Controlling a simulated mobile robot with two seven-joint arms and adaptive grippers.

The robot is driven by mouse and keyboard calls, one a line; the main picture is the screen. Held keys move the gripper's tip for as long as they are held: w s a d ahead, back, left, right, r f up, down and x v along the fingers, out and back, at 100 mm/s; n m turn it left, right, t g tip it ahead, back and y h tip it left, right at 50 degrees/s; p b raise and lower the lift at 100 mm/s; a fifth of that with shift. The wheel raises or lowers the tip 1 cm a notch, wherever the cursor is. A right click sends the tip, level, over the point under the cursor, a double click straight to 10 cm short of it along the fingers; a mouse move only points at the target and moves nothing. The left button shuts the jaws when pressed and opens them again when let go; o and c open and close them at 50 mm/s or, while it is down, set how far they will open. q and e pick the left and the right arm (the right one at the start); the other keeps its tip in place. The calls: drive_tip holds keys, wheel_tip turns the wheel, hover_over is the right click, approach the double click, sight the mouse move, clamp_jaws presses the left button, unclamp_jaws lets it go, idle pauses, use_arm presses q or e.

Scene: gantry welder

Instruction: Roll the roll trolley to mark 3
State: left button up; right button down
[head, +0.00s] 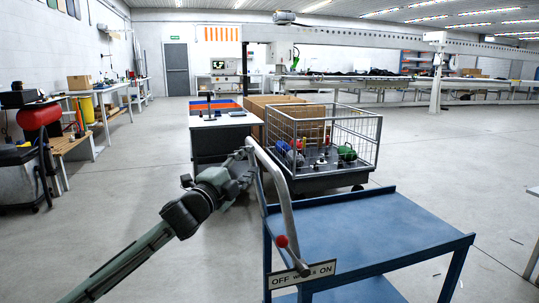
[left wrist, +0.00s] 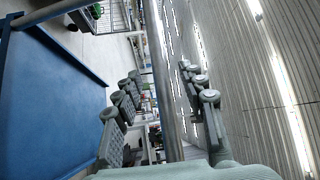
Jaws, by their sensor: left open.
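The blue trolley, which I take to be the roll trolley (head: 365,232), stands in front of me in the head view, with a flat empty top. It also fills the left side of the left wrist view (left wrist: 45,100). A curved grey handle bar (head: 275,185) rises at its left, with a red-knobbed lever and an "OFF WHEELS ON" sign (head: 303,275) below. My left gripper (head: 243,168) is open at the upper part of the bar. In the left wrist view, the bar (left wrist: 160,70) runs between the spread fingers; contact cannot be told. No number 3 mark is readable.
A wire-mesh cart (head: 330,140) with coloured items stands just behind the trolley. A white table (head: 222,120) is left of it. Workbenches line the left wall, with a red tank (head: 38,116). A table edge (head: 534,190) shows at the far right. Open grey floor (head: 440,160) lies to the right.

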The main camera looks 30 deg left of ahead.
sight(257, 155)
use_arm(q)
drive_tip(key=w, duration=0.5)
drive_tip(key=shift+a+r, duration=0.3)
drive_tip(key=shift+r, duration=0.1)
drive_tip(key=shift+w+p, duration=0.3)
drive_tip(key=shift+w, duration=0.15)
use_arm(e)
drive_tip(key=shift+f, duration=0.95)
use_arm(q)
drive_tip(key=shift+c, duration=1.2)
clamp_jaws()
use_arm(e)
drive_tip(key=shift+w+a+r, duration=0.1)
drive_tip(key=shift+a, duration=0.05)
